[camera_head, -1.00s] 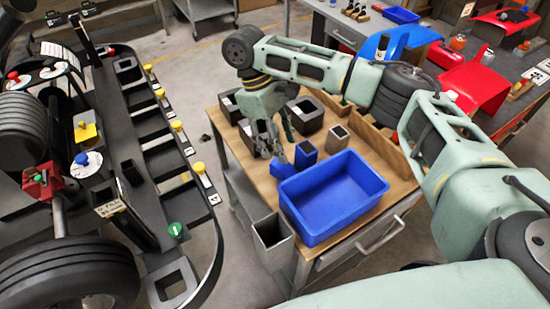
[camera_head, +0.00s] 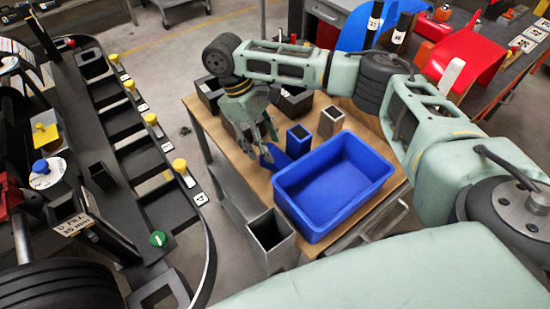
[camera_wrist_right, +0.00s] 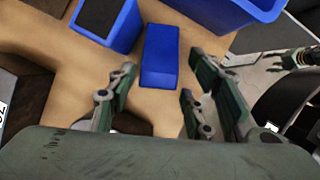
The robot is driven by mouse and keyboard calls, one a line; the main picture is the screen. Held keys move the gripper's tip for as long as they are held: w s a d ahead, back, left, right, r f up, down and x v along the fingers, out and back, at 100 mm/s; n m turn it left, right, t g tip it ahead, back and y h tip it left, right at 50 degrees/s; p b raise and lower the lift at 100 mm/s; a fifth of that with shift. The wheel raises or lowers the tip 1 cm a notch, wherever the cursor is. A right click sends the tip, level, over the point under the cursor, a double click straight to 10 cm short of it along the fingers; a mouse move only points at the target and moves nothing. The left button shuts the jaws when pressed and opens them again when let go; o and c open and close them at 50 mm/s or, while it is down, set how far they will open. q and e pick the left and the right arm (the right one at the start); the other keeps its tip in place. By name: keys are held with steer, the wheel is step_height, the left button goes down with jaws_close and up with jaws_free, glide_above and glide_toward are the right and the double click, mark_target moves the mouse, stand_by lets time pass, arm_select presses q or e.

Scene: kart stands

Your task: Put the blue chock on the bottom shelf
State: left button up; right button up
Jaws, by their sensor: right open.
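The blue chock (camera_head: 273,157) lies on the wooden top of the grey cart, between the blue square tube and the blue bin. In the right wrist view the blue chock (camera_wrist_right: 160,52) is a plain oblong block just ahead of my fingers. My right gripper (camera_head: 260,150) is open, low over the cart top and partly covering the chock. Its spread fingers (camera_wrist_right: 160,78) frame the chock's near end in the wrist view; touching cannot be told. A grey lower surface (camera_head: 228,183), likely the bottom shelf, shows under the cart's left edge. My left gripper (camera_wrist_right: 283,62) appears small at the wrist view's right.
A blue bin (camera_head: 333,187), a blue square tube (camera_head: 298,140) and a grey square tube (camera_head: 331,121) stand close by. Black boxes (camera_head: 294,102) sit behind the gripper. A grey open holder (camera_head: 270,238) hangs at the front corner. Floor is clear left of the cart.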

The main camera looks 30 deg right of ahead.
mark_target(271, 151)
steer(key=x, duration=0.4)
steer(key=shift+s+d+p, duration=0.1)
steer(key=shift+p, duration=0.25)
steer(key=shift+c, duration=0.5)
steer(key=c, duration=0.9)
steer(key=shift+r, duration=0.1)
